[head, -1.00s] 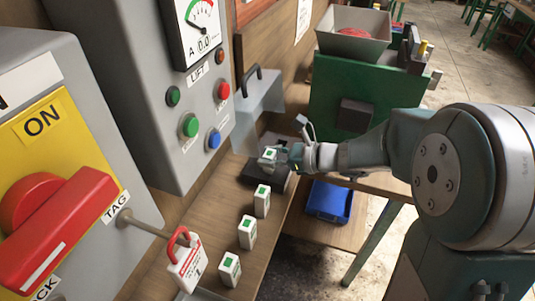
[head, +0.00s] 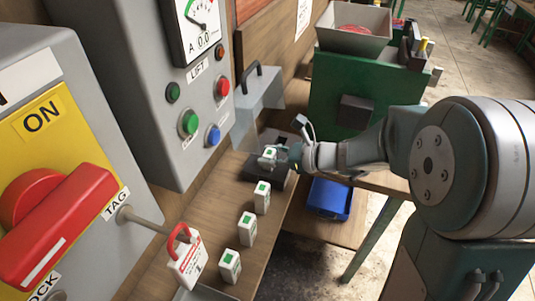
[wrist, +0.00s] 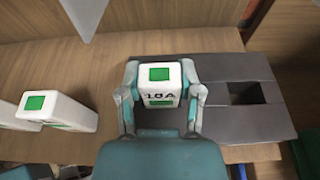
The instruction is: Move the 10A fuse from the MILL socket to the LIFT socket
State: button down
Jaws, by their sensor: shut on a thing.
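The 10A fuse (wrist: 160,85) is a white block with a green square and "10A" on it. My gripper (wrist: 163,100) is shut on it, one finger on each side. In the head view, the fuse (head: 268,155) and my gripper (head: 281,156) are over the dark fuse base (head: 268,174). In the wrist view, the base (wrist: 215,72) has an empty square socket (wrist: 245,93) to the right of the fuse. The other socket is hidden by the fuse and gripper. I cannot tell whether the fuse is seated or raised, and no socket label is readable.
Three other white fuses (head: 247,229) stand in a row on the wooden bench (head: 215,208). The grey LIFT panel (head: 145,125) and its clear open cover (head: 262,95) are close by. A red padlock with tag (head: 186,262) hangs in front. A blue tray (head: 329,198) is below right.

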jog(key=shift+c, duration=0.9)
grip_release()
jog(key=v, duration=1.2)
